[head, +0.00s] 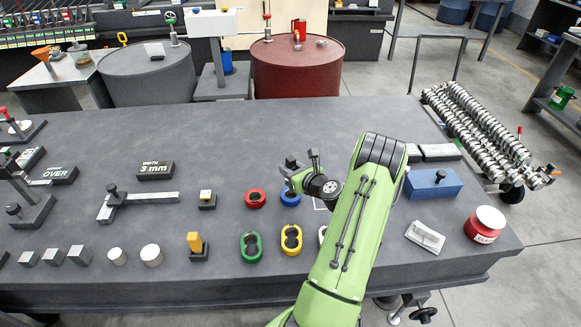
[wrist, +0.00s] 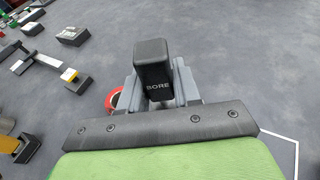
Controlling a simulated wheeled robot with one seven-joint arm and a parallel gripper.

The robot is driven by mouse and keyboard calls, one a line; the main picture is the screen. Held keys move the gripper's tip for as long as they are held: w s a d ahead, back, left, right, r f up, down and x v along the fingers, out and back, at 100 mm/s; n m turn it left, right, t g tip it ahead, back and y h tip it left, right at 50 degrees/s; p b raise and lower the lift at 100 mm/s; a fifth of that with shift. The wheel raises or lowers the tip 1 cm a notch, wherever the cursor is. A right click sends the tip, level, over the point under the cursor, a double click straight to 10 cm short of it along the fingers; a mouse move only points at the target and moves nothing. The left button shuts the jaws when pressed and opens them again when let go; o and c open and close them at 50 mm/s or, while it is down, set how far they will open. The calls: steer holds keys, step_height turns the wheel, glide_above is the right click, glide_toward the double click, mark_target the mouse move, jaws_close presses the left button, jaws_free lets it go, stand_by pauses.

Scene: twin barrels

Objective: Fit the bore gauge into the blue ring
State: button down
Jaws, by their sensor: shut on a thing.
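The bore gauge shows in the wrist view as an upright black block (wrist: 153,62) marked BORE. My gripper (wrist: 160,88) is shut on it, with a grey jaw on each side. The blue ring (head: 290,199) lies on the grey table in the head view, just right of the red ring (head: 255,198). My gripper (head: 300,178) is close by the blue ring and covers part of it. The blue ring is hidden in the wrist view, so I cannot tell whether the gauge's lower end is above it or in it.
Green (head: 251,247) and yellow (head: 291,240) two-hole pieces lie nearer the front edge. A small block with a yellow top (head: 206,199) stands left of the red ring. A blue box (head: 433,184) and a red tin (head: 485,225) stand to the right. The table's back half is clear.

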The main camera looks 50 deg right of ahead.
steer(key=shift+f+b, duration=1.15)
steer(key=shift+f, duration=0.75)
steer(key=shift+f+b, duration=0.8)
steer(key=shift+f, duration=1)
steer(key=c, duration=0.7)
jaws_free()
steer(key=shift+f, duration=0.1)
steer(key=p+v, duration=0.2)
steer(key=v, duration=1.4)
steer(key=shift+w, duration=0.1)
